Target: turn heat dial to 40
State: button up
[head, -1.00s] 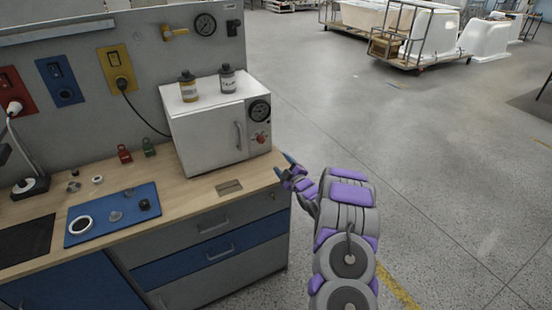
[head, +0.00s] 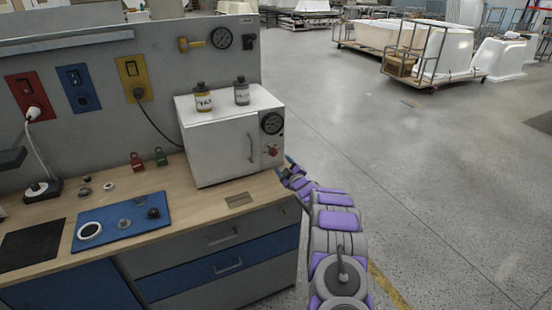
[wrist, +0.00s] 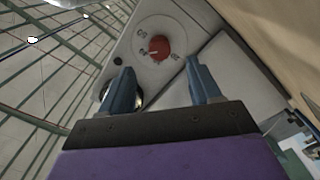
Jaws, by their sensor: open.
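The heat dial is a small red knob (head: 272,152) low on the right front panel of the white oven (head: 222,140). In the wrist view the red dial (wrist: 159,47) sits on a pale round plate with number marks around it, too small to read surely. A light pointer line shows on the dial. My gripper (head: 287,164) is at the oven's lower right corner, close to the dial. In the wrist view my gripper (wrist: 157,80) has its two blue-grey fingers spread apart, with the dial beyond and between them. The fingers appear apart from the dial.
A black gauge (head: 272,123) is above the dial. Two bottles (head: 203,97) (head: 241,91) stand on the oven. A blue mat (head: 125,222) with small parts lies on the wooden bench (head: 190,192). Open floor (head: 430,180) is to the right.

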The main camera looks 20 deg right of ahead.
aim_at(275, 154)
jog(key=shift+w+a+b, duration=0.1)
jog(key=shift+w+b, duration=0.25)
jog(key=shift+w, duration=2.05)
jog(key=shift+w+f, duration=0.1)
jog(key=shift+w, duration=0.7)
jog(key=shift+w+b, duration=0.45)
jog(key=shift+w, duration=0.2)
jog(key=shift+c, duration=0.3)
